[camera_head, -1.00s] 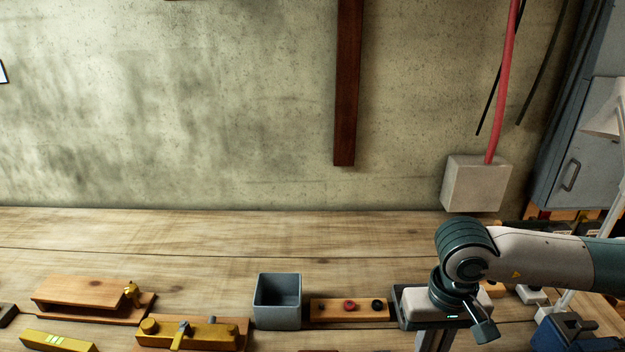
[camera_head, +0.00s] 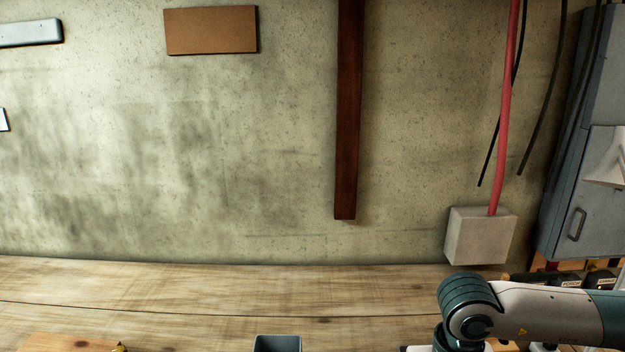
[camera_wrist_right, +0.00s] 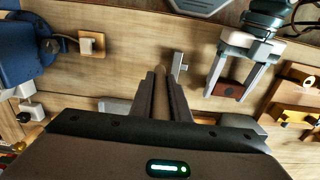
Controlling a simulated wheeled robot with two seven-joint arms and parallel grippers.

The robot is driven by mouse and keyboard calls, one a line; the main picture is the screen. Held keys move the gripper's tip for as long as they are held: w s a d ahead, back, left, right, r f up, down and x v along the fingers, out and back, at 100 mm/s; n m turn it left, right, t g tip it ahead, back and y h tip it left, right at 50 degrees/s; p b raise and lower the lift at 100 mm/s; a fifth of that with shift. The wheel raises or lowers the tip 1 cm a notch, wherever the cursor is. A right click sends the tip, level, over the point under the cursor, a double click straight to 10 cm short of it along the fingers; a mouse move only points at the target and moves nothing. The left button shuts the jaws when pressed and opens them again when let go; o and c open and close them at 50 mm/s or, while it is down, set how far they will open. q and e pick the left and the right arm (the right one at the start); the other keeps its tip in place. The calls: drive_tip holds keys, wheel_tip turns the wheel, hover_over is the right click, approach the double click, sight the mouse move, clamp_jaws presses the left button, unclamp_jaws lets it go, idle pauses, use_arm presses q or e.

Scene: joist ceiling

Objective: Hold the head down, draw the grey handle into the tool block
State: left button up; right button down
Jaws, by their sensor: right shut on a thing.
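My right gripper (camera_wrist_right: 160,95) is at the bottom middle of the right wrist view, its two dark fingers close together on a narrow grey-brown piece, which looks like the grey handle; its ends are hidden. A small grey T-shaped part (camera_wrist_right: 178,66) shows just beyond the fingertips. My left gripper (camera_wrist_right: 231,92) is at the upper right of that view, its grey fingers apart. A dark red-brown piece (camera_wrist_right: 230,87) shows between them; I cannot tell whether they touch it. Neither gripper's jaws show in the head view. I cannot pick out the tool block for certain.
In the right wrist view, a blue tool (camera_wrist_right: 25,50) and a small pale block (camera_wrist_right: 92,43) lie left, and wooden pieces with yellow parts (camera_wrist_right: 295,95) lie right. In the head view, a grey bin (camera_head: 277,343) shows at the bottom edge. The bench (camera_head: 200,290) behind it is clear.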

drive_tip(key=shift+w, duration=0.15)
idle(0.4)
drive_tip(key=w+d+r+m, duration=0.1)
drive_tip(key=w+d+m, duration=0.45)
drive_tip(key=w, duration=0.75)
drive_tip(key=w+d+r+m, duration=0.1)
drive_tip(key=w+d+m, duration=0.1)
drive_tip(key=w+d, duration=0.9)
drive_tip(key=w+d+m, duration=0.1)
drive_tip(key=d+m, duration=0.1)
drive_tip(key=d, duration=1)
drive_tip(key=shift+d+f, duration=0.15)
drive_tip(key=shift+d, duration=0.2)
drive_tip(key=shift+w, duration=0.1)
drive_tip(key=shift+f, duration=0.15)
